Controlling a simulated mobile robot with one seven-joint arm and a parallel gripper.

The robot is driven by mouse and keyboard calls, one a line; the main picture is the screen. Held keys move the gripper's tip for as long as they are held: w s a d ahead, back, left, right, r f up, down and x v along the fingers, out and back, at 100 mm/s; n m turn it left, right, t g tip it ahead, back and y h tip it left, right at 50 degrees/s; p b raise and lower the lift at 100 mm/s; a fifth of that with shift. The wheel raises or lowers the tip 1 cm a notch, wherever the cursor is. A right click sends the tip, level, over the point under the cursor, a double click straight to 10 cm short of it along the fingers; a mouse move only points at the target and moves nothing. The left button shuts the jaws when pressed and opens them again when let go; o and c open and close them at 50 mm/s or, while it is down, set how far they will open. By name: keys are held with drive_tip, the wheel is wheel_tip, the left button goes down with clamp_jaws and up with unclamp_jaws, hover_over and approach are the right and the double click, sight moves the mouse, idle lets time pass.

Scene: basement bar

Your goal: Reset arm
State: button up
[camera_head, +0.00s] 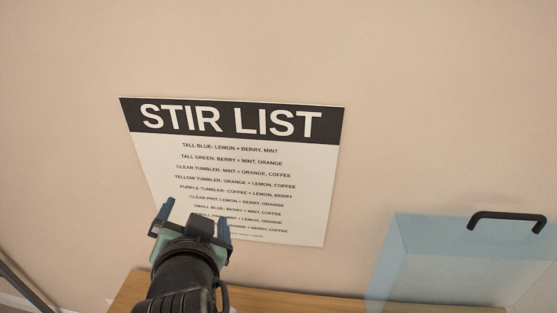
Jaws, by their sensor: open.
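My gripper (196,212) is at the lower middle-left of the head view, at the end of my dark arm. Its two blue-grey fingers stand apart, and I see nothing between them. It is in front of the lower left part of a wall sign (160,165), and it hides part of the sign's last lines. The sign has a black header reading "STIR LIST" and a white body with several lines of drink names and flavours.
A wooden surface (300,302) runs along the bottom below the sign. A translucent blue box or panel (430,250) with a black handle (506,219) is at the lower right. A grey bar (25,287) shows at the lower left. The beige wall (420,90) is otherwise bare.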

drive_tip(key=w+d+r+n+t, duration=0.1)
drive_tip(key=d+r+t, duration=0.1)
drive_tip(key=r, duration=0.5)
drive_tip(key=w+d+r+t, duration=0.1)
drive_tip(key=d+r+t, duration=0.2)
drive_tip(key=r, duration=0.3)
drive_tip(key=s+d+r+t+h, duration=0.1)
drive_tip(key=s+d+r+t, duration=0.2)
drive_tip(key=r, duration=0.5)
drive_tip(key=s+d+r+n+t+h, duration=0.1)
drive_tip(key=s+d+r+t, duration=0.2)
drive_tip(key=r, duration=0.5)
drive_tip(key=s+d+r+n+t+h, duration=0.1)
drive_tip(key=s+d+r+t, duration=0.2)
drive_tip(key=s+r, duration=0.2)
wheel_tip(320, 180, up, 3)
drive_tip(key=shift+s+d+f+t+h, duration=0.1)
drive_tip(key=shift+s+d+t+h, duration=0.15)
drive_tip(key=shift+s+t+h, duration=0.05)
